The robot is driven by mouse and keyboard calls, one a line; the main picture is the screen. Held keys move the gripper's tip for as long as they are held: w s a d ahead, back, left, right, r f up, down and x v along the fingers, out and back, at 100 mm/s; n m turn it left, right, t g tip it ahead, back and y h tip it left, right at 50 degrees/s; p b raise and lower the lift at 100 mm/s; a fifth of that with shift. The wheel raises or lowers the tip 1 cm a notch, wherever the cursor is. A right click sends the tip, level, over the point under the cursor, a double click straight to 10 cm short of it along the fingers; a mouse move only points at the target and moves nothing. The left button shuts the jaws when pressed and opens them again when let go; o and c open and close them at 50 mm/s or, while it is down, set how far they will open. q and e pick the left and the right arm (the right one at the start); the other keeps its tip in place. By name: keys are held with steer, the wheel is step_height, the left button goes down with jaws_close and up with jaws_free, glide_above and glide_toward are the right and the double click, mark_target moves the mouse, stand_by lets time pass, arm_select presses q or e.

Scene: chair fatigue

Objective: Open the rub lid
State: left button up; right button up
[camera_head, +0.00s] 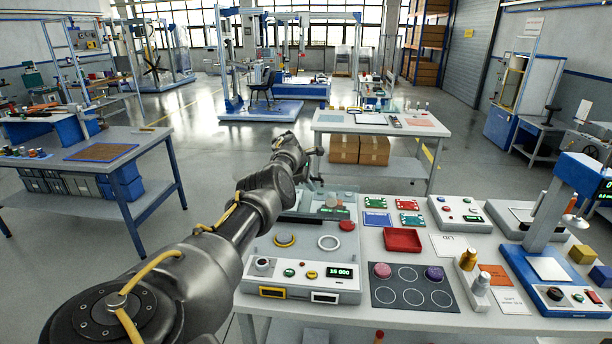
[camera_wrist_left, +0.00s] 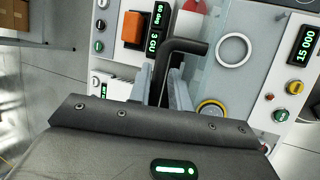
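The rub tester (camera_head: 302,275) stands at the near left of the bench, with a front panel reading 15 000. A clear, faintly tinted lid (camera_head: 345,200) shows at its far end; its exact angle is hard to tell. My left gripper (camera_head: 315,170) is over that far end, small and partly hidden by its own wrist. In the left wrist view, a black bent handle (camera_wrist_left: 185,46) reaches in between the two pale fingers (camera_wrist_left: 162,85). Whether the fingers press on it cannot be told. My right gripper is in neither view.
Grey floor lies beyond the bench.

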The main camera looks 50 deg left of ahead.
arm_select(q)
steer(key=b+v, duration=0.1)
steer(key=v, duration=0.9)
steer(key=shift+r, duration=0.1)
